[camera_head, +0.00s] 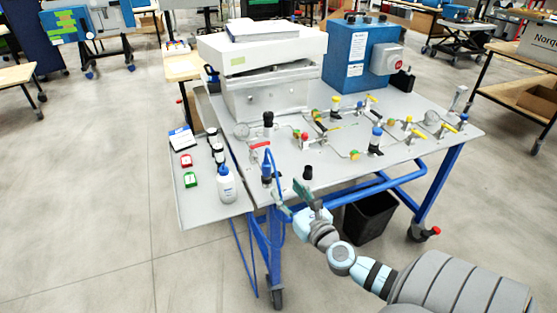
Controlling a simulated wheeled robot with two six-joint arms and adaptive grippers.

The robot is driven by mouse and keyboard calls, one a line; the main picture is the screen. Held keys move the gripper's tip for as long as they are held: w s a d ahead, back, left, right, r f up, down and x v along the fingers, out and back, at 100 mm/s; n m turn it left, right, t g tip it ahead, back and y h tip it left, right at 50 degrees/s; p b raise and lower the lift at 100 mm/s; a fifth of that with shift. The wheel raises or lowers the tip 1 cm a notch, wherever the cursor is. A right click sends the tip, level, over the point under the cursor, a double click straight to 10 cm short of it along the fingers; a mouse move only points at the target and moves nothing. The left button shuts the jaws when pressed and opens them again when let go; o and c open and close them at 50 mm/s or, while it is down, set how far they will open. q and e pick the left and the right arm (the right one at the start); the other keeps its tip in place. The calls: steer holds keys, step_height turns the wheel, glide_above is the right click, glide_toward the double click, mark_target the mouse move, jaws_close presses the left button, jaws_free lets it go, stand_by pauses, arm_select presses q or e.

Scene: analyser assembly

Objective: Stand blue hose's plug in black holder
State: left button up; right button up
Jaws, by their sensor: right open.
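The blue hose (275,170) is a thin blue line at the table's front left corner. It curves down toward the front edge, close to my right gripper. A dark blue upright piece (266,168) at its upper end looks like its plug; I cannot tell what it stands in. A small black holder (308,173) stands upright near the front edge, just right of the hose. My right gripper (288,195) is open at the front edge, below and left of the black holder. Nothing is clearly seen between its fingers. My left gripper is out of view.
The grey table (340,175) carries pipes with several coloured valves, a white analyser (262,65) and a blue box (352,55). A side shelf (200,205) on the left holds a white bottle (226,184) and small containers. A black bin (370,217) stands below.

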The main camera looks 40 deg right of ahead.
mark_target(266, 157)
steer(key=x, duration=1.2)
steer(key=shift+w+d+f+b, duration=0.1)
steer(key=shift+w+d+b, duration=0.05)
steer(key=shift+w+b, duration=0.2)
jaws_close()
steer(key=shift+r+p, duration=2.35)
steer(key=shift+p, duration=0.05)
